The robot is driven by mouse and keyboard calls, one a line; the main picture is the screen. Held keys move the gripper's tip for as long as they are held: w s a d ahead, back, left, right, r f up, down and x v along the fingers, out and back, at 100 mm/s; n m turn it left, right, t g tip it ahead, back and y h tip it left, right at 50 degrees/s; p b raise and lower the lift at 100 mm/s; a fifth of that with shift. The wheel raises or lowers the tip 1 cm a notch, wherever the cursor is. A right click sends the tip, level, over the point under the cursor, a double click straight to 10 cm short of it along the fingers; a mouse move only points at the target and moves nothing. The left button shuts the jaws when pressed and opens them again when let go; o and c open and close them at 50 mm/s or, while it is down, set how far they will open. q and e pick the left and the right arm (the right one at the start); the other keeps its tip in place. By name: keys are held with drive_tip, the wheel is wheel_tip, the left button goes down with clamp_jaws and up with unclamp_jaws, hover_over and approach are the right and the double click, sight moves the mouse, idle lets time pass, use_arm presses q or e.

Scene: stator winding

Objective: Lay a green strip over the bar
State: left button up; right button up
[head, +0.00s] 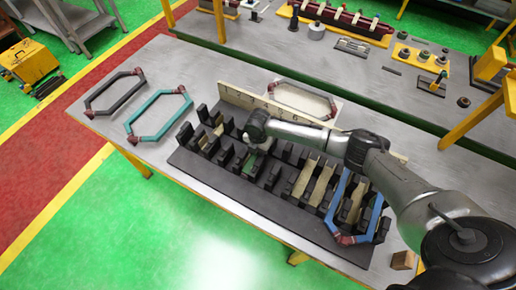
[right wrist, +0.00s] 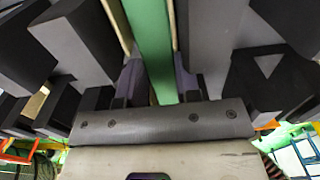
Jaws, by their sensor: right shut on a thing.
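My right gripper (head: 252,148) reaches down among the black blocks of the fixture, left of its middle. It is shut on a green strip (head: 250,164), which lies low between the blocks. In the right wrist view the strip (right wrist: 151,40) runs lengthwise away between my two dark fingertips (right wrist: 157,82). Thin beige edges (right wrist: 118,25) show along both sides of the strip; I cannot tell whether it touches the bar beneath. Other beige bars (head: 304,178) lie in the fixture to the right. My left gripper is not in view.
The black fixture (head: 205,172) has several upright blocks close around my gripper. A black coil (head: 114,92) and a teal coil (head: 158,116) lie at the left. A pale wall (head: 235,97) stands behind.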

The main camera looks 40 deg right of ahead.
drive_tip(key=o, duration=1.1)
drive_tip(key=shift+r, duration=0.2)
drive_tip(key=shift+r+p, duration=0.2)
drive_tip(key=shift+p, duration=0.25)
drive_tip(key=shift+r+p, duration=0.4)
drive_tip(key=shift+p, duration=0.05)
